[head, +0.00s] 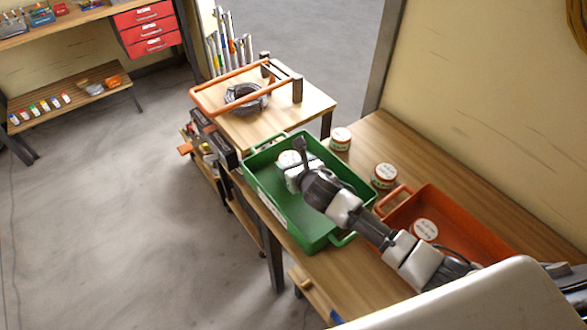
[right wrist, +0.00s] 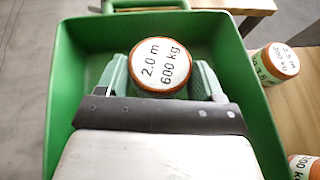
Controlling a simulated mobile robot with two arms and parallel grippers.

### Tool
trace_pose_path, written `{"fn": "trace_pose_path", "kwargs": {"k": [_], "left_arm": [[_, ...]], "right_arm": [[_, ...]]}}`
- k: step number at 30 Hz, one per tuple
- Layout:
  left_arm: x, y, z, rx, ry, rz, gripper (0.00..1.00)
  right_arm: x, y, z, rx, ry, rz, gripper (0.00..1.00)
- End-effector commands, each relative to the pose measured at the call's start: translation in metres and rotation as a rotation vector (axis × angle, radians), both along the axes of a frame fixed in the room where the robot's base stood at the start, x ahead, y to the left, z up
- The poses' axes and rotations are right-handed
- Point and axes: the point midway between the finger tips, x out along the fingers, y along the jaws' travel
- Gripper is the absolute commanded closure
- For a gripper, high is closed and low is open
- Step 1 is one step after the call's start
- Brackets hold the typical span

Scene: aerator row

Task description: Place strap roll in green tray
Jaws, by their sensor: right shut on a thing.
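My right gripper (head: 297,170) is over the green tray (head: 333,240), toward its far end. In the right wrist view the gripper (right wrist: 162,84) is shut on a strap roll (right wrist: 163,64) with a white top reading "2.0 m 600 kg" and an orange-brown rim. The roll (head: 288,158) is upright, within the outline of the green tray (right wrist: 85,40). I cannot tell whether it touches the tray floor. The rest of the visible tray floor looks empty, though my arm hides part of it. My left gripper is not in view.
Two more rolls (head: 341,138) (head: 384,175) stand on the wooden bench right of the green tray. An orange tray (head: 470,222) beside them holds another roll (head: 424,230). Beyond is a wooden table (head: 308,105) with an orange frame (head: 228,84) and a dark coil (head: 244,98).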

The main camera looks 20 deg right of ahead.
Motion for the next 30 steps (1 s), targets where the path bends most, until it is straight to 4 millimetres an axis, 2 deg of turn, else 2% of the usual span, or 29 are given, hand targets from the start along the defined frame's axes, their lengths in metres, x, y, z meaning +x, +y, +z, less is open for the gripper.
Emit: {"fn": "trace_pose_path", "kwargs": {"k": [4, 17, 18, 21, 22, 30], "left_arm": [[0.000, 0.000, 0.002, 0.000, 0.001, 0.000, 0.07], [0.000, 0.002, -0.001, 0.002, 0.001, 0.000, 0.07], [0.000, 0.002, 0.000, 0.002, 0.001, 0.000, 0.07], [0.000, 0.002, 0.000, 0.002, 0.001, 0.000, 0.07], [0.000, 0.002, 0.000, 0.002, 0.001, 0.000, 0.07], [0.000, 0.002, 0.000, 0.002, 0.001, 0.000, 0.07]], "right_arm": [[0.000, 0.000, -0.019, 0.003, 0.000, -0.001, 0.62], [0.000, 0.000, -0.026, -0.001, -0.002, 0.000, 0.62], [0.000, 0.000, -0.025, 0.000, 0.000, 0.000, 0.27], [-0.001, 0.000, -0.025, 0.000, 0.000, 0.000, 0.11], [-0.001, 0.000, -0.025, 0.000, 0.000, 0.000, 0.07], [-0.001, 0.000, -0.024, 0.001, 0.000, 0.000, 0.07]]}}
